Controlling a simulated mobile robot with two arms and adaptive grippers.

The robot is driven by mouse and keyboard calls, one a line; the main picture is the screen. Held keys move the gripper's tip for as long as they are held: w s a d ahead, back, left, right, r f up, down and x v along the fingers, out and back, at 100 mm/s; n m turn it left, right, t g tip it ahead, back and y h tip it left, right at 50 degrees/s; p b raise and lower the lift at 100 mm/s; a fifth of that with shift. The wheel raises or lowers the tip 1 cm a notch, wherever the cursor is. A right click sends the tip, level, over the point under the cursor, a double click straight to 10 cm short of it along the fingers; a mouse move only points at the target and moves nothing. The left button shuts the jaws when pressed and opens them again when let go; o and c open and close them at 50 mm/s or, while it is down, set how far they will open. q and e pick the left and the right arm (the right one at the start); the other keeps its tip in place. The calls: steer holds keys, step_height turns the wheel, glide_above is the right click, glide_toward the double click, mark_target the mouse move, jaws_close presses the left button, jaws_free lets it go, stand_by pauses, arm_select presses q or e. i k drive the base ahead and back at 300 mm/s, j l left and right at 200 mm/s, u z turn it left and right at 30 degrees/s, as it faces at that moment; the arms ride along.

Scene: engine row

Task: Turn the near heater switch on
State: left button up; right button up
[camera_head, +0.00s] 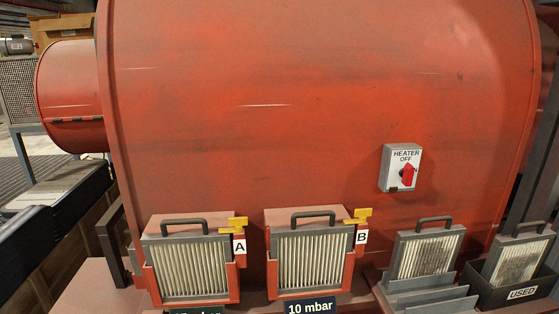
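The heater switch (388,168) is a small white-grey box on the red curved housing, right of centre in the head view. Its face reads "HEATER OFF" above a red knob (408,174). The knob is small in the picture, and I cannot tell exactly which way it points. Neither of my grippers is in view, and nothing covers the switch.
The big red housing (300,100) fills the middle. Below it, filter A (187,268) and filter B (309,258) sit in red holders with yellow levers. Another filter (427,255) stands in a grey rack, beside a "USED" bin (521,293). Space before the switch looks clear.

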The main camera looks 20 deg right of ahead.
mark_target(406, 174)
steer(key=z, duration=1.55)
